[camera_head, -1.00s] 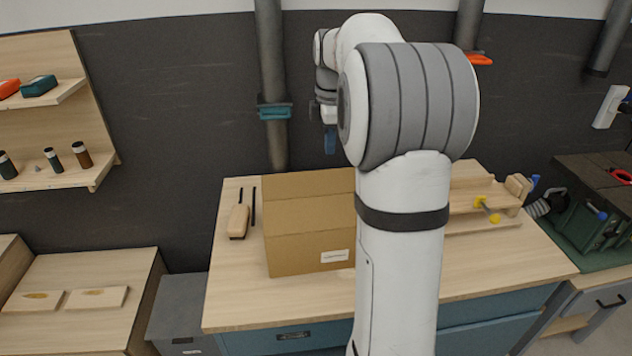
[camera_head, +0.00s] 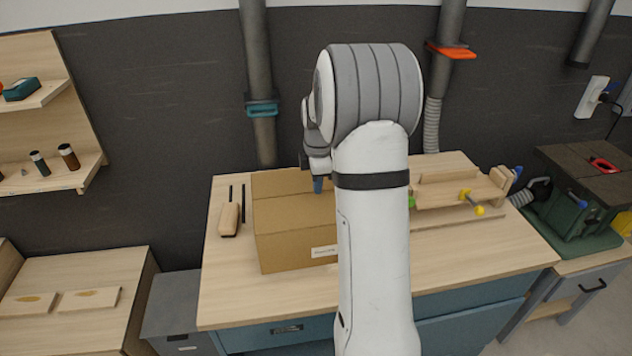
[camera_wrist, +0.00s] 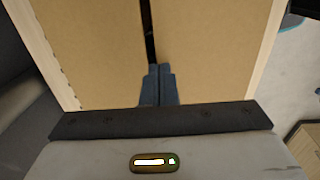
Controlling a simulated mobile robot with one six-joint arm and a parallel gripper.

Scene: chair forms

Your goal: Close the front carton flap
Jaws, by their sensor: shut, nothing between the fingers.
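The brown cardboard carton (camera_head: 290,245) stands on the workbench, partly hidden by my arm on its right. Its top panels (camera_head: 290,207) look flat or nearly flat in the head view. In the wrist view, cardboard panels (camera_wrist: 95,45) lie on both sides of a narrow dark gap (camera_wrist: 148,30); I cannot tell which one is the front flap. My gripper (camera_head: 318,186) is low at the carton's top, and its blue fingers also show in the wrist view (camera_wrist: 159,72). They are together and empty, over the gap line. Whether they touch the cardboard is unclear.
A wooden-handled tool (camera_head: 229,218) and dark rods lie left of the carton. The bench's front strip (camera_head: 270,300) is clear. A dark wall with pipes stands behind.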

